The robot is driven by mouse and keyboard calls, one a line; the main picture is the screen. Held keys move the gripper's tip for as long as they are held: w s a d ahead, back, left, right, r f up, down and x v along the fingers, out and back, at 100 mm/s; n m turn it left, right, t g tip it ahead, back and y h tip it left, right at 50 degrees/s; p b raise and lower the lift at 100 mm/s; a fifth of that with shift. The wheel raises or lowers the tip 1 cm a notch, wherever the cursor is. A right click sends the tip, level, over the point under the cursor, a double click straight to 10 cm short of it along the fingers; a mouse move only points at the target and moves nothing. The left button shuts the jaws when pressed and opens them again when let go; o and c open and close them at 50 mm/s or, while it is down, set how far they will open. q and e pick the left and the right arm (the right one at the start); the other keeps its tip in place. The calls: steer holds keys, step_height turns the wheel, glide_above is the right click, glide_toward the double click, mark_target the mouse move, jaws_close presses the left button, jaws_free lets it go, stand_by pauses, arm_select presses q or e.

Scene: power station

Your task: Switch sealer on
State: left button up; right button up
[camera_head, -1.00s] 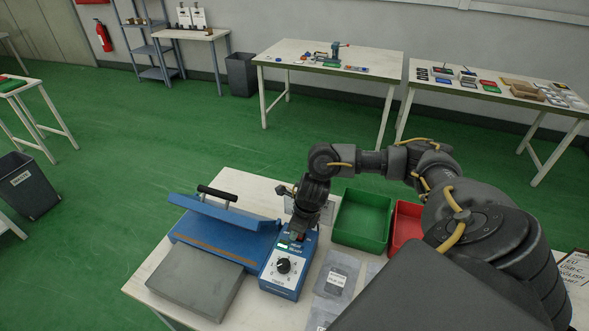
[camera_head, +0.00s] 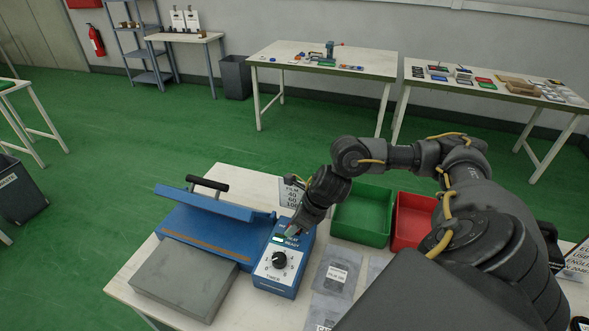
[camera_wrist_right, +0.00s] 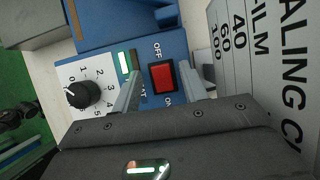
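The sealer (camera_head: 222,235) is blue, with a raised lid bar and a grey plate in front, on the near table. Its control box (camera_head: 272,287) carries a timer dial (camera_head: 279,260), which also shows in the right wrist view (camera_wrist_right: 82,94). A red rocker switch (camera_wrist_right: 162,77) lies between the OFF and ON labels; I cannot tell its position. My right gripper (camera_head: 296,230) is over the box's far end, hiding the switch in the head view. In the right wrist view its fingers (camera_wrist_right: 160,92) are apart, one on each side of the switch. My left gripper is out of view.
A sealing chart (camera_wrist_right: 255,65) stands close to the right of the switch. A green bin (camera_head: 362,216) and a red bin (camera_head: 411,222) are right of the sealer. A labelled pouch (camera_head: 335,275) lies beside the box. Other tables stand at the back.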

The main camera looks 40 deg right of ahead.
steer(key=v, duration=1.1)
steer(key=shift+w+a+f, duration=0.1)
steer(key=shift+a+f, duration=0.05)
stand_by(0.5)
